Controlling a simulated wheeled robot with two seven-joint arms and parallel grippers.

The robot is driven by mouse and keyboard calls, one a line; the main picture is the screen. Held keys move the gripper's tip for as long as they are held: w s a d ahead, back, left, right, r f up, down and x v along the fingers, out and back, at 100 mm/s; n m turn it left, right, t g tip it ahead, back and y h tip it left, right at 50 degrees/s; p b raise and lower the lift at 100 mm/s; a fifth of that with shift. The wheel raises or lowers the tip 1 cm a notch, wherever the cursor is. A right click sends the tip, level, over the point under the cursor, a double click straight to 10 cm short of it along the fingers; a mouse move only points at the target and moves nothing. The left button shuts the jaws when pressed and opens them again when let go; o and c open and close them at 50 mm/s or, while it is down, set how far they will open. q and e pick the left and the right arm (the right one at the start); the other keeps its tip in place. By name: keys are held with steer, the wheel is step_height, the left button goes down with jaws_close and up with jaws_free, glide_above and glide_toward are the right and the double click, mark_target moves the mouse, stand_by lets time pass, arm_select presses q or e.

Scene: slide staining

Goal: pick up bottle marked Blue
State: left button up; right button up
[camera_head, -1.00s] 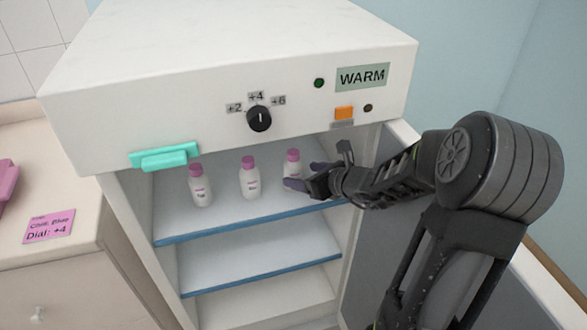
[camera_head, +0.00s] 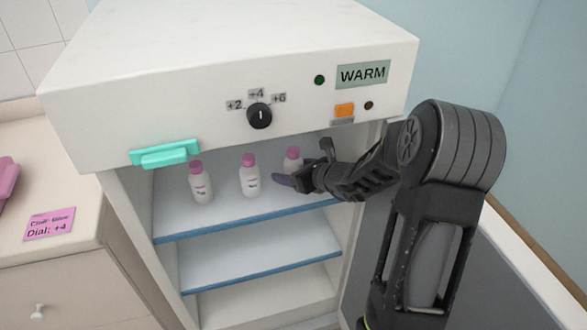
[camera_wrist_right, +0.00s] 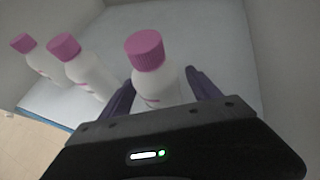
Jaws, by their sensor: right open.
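Three white bottles with pink caps stand upright on the top shelf of the open cabinet: a left one (camera_head: 202,184), a middle one (camera_head: 249,176) and a right one (camera_head: 292,160). Their label words are too small to read. My right gripper (camera_head: 303,177) is open at the right bottle and partly covers it. In the right wrist view, the right bottle (camera_wrist_right: 158,85) stands between the two purple fingertips of my right gripper (camera_wrist_right: 158,88), with the fingers apart. The middle bottle (camera_wrist_right: 88,70) and left bottle (camera_wrist_right: 37,58) stand to the left there. My left gripper is not in view.
The cabinet (camera_head: 230,60) has a black dial (camera_head: 259,116), a "WARM" sign (camera_head: 362,73) and a teal handle (camera_head: 165,153). The blue-edged top shelf (camera_head: 230,220) has a lower shelf (camera_head: 262,272) beneath. A pink note (camera_head: 49,224) reading "Dial: +4" lies on the left counter.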

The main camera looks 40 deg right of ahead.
steer(key=x, duration=0.2)
steer(key=shift+w+f, duration=0.1)
steer(key=shift+w, duration=0.15)
steer(key=shift+c, duration=0.4)
jaws_close()
stand_by(0.6)
